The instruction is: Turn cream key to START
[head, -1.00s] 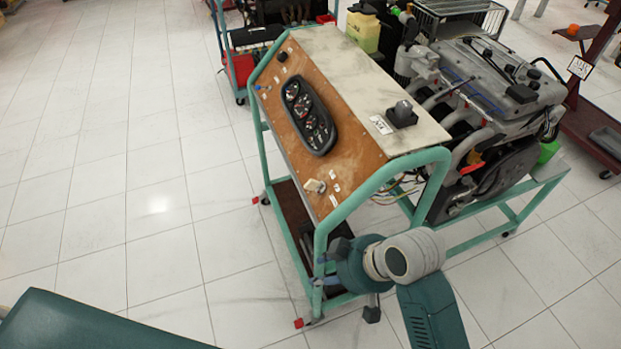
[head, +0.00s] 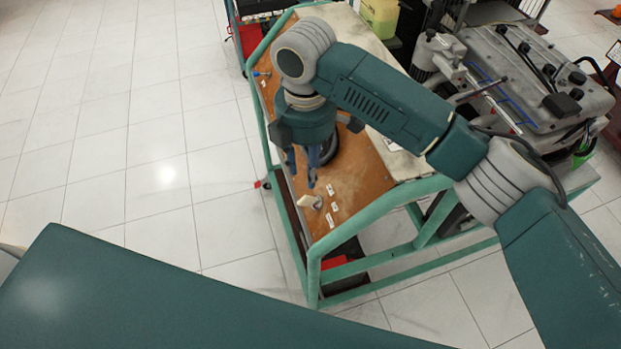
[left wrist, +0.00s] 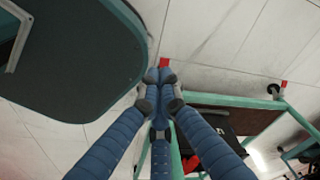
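The cream key (head: 309,202) sits at the lower end of the brown sloped panel (head: 356,184), beside small white labels. My right gripper (head: 302,172) is over the panel, just above the key in the picture and apart from it. Its blue fingers point down, spread apart and empty. My right arm hides much of the panel, including most of the dark gauge cluster (head: 331,148). My left gripper shows only in the left wrist view (left wrist: 159,78). Its blue fingers come together at the tips with nothing visible between them.
The panel stands on a green tube-framed trolley (head: 395,205) with a grey engine (head: 535,80) at the right. A yellowish container (head: 380,16) stands behind. White tiled floor (head: 120,150) is free on the left. The left wrist view shows the trolley's dark lower shelf (left wrist: 235,113).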

